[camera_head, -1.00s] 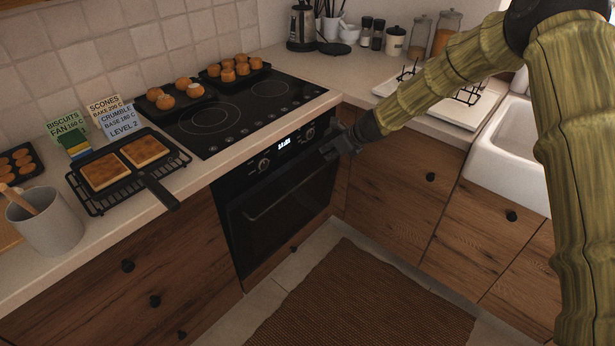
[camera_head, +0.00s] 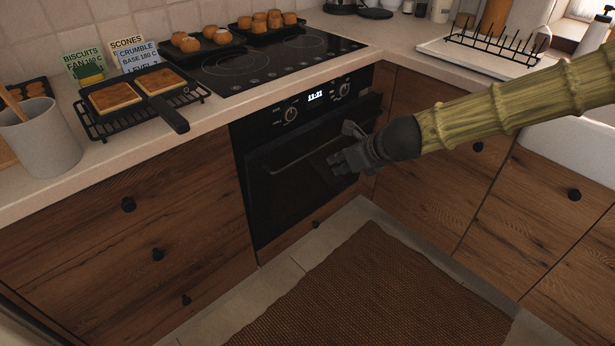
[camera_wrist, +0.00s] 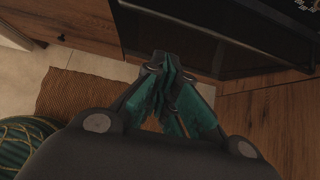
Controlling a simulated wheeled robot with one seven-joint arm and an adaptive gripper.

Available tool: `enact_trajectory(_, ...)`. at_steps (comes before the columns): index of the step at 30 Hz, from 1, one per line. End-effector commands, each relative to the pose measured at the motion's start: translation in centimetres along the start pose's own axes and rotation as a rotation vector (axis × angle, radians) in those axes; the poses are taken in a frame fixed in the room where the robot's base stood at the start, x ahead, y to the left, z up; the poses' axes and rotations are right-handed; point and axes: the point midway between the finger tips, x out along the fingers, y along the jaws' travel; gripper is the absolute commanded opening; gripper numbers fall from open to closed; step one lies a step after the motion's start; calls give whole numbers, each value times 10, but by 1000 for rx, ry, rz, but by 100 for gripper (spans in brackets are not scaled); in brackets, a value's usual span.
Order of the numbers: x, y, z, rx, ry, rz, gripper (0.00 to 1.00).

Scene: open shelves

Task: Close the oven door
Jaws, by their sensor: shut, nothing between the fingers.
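The black oven (camera_head: 310,97) is built in under the hob, with a lit display and knobs on its panel. Its dark door (camera_head: 285,205) is upright, at or close to its frame; I cannot tell whether a narrow gap is left at the top. A bar handle (camera_head: 290,158) crosses the door's upper part. My gripper (camera_head: 338,162) is shut and empty in front of the door's right half, overlapping the handle's right end; contact is unclear. In the wrist view, the closed fingers (camera_wrist: 163,68) point towards the dark door (camera_wrist: 200,45).
Wooden drawers (camera_head: 130,235) flank the oven on the left and cabinets (camera_head: 430,150) on the right. A brown mat (camera_head: 360,295) lies on the floor in front.

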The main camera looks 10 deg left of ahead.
Motion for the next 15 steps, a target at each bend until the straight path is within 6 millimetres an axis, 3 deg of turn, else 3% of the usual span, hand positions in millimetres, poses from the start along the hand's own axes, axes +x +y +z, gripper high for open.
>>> enact_trajectory(7,6,5,-2,-5,-3,-2,0)
enact_trajectory(15,45,6,-3,-5,-2,0,0)
